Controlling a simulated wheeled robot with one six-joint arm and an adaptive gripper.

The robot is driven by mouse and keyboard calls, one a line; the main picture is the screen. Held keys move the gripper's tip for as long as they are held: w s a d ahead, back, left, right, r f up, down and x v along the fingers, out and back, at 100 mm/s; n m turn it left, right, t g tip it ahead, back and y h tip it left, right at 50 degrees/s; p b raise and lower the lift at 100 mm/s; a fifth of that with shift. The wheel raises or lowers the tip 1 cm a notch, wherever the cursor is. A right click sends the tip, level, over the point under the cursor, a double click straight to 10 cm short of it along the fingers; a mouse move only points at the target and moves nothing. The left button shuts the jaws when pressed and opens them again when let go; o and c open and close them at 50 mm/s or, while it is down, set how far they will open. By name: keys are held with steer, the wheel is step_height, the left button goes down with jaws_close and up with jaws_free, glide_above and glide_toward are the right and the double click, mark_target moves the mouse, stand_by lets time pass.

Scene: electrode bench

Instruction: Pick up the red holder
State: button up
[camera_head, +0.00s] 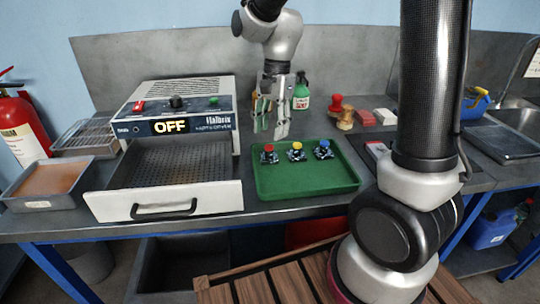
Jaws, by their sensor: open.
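The red holder (269,149) stands at the left of a row of three small holders on the green tray (308,186). It has a red top and a dark base. A yellow holder (296,148) is in the middle and a blue holder (323,146) is at the right. My gripper (271,127) points down with its fingers apart and empty. In the picture it is just above the red holder and the tray's back edge; its exact height over them is hard to tell.
Left of the tray is a heater box (178,108) reading OFF, its drawer (170,202) pulled out. A green bottle (301,96) stands behind the tray. Right of it are a red-topped stamp (336,104) and blocks (364,118). The tray's front half is clear.

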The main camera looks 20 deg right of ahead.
mark_target(270, 146)
steer(key=f, duration=0.6)
steer(key=shift+a+f, duration=0.1)
steer(key=shift+a, duration=0.2)
jaws_close()
